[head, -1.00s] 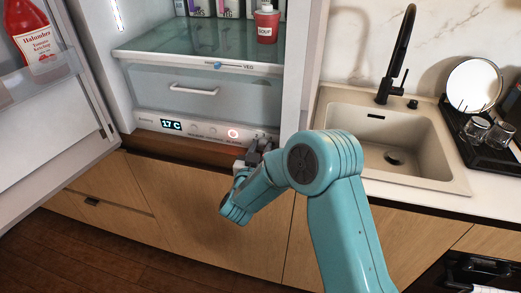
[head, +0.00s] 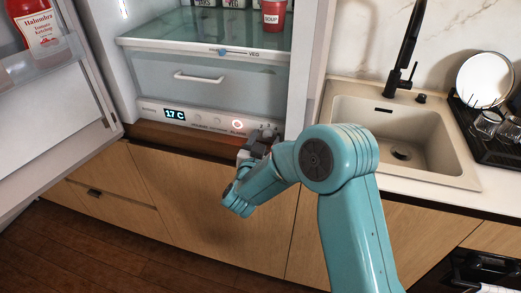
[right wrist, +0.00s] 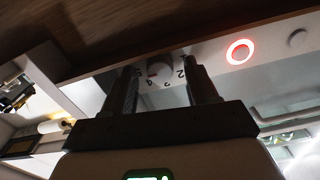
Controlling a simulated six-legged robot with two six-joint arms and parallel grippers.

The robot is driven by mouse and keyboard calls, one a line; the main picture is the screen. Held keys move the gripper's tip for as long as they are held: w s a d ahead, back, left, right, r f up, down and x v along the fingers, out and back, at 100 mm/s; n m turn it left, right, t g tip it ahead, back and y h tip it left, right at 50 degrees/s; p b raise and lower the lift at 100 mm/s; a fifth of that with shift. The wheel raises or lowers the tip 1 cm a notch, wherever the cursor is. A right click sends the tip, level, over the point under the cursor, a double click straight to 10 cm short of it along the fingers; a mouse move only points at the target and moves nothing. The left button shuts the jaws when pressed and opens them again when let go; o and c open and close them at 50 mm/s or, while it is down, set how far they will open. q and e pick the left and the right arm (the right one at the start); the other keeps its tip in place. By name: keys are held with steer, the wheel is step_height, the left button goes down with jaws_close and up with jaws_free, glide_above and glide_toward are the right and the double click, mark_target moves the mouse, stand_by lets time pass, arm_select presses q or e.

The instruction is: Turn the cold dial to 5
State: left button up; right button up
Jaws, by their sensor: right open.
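The cold dial (right wrist: 160,70) is a small round knob on the white control panel at the bottom of the open fridge. Numbers are printed around it in the right wrist view; a 2 and a 4 can be made out. Its exact setting is too dark to read. My right gripper (right wrist: 160,66) is open, with one finger on each side of the dial; I cannot tell whether either touches it. In the head view my right gripper (head: 263,140) is at the panel's right end and partly hides that area. My left gripper is not in view.
The panel has a display (head: 175,114) reading 17 C and a red-lit ring button (head: 238,124). A drawer (head: 205,87) is above it. The open fridge door (head: 45,110) stands at left, with a ketchup bottle (head: 34,22). A sink (head: 455,165) is at right.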

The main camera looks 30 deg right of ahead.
steer(key=b+v, duration=0.2)
steer(key=v, duration=1.4)
steer(key=shift+b, duration=0.3)
